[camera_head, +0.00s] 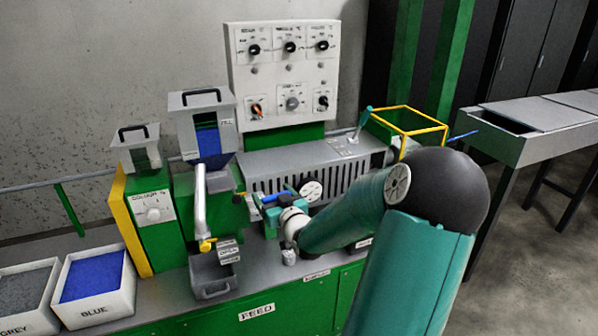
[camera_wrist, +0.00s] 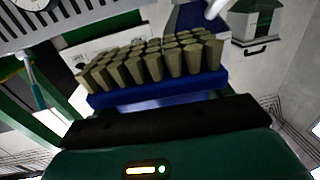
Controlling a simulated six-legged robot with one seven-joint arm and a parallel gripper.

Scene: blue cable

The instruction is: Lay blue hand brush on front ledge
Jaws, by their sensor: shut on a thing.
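The blue hand brush (camera_wrist: 150,95) is in my gripper. In the wrist view its blue back lies across the dark jaw, and its rows of tan bristle tufts point away from the jaw. In the head view a small part of the blue brush (camera_head: 272,197) shows at my gripper (camera_head: 268,212), which is above the bench beside the grey slotted housing. My gripper is shut on the brush; the fingertips are partly hidden. The grey front ledge (camera_head: 262,280) runs along the bench above the green FEED panel, below and in front of my gripper.
A hopper with blue material (camera_head: 207,140) and a metal spout stand left of my gripper. A grey drawer-like cup (camera_head: 212,277) is below the spout. White bins of blue (camera_head: 95,278) and grey (camera_head: 25,295) granules are at left. A yellow-framed box (camera_head: 405,125) is behind my arm.

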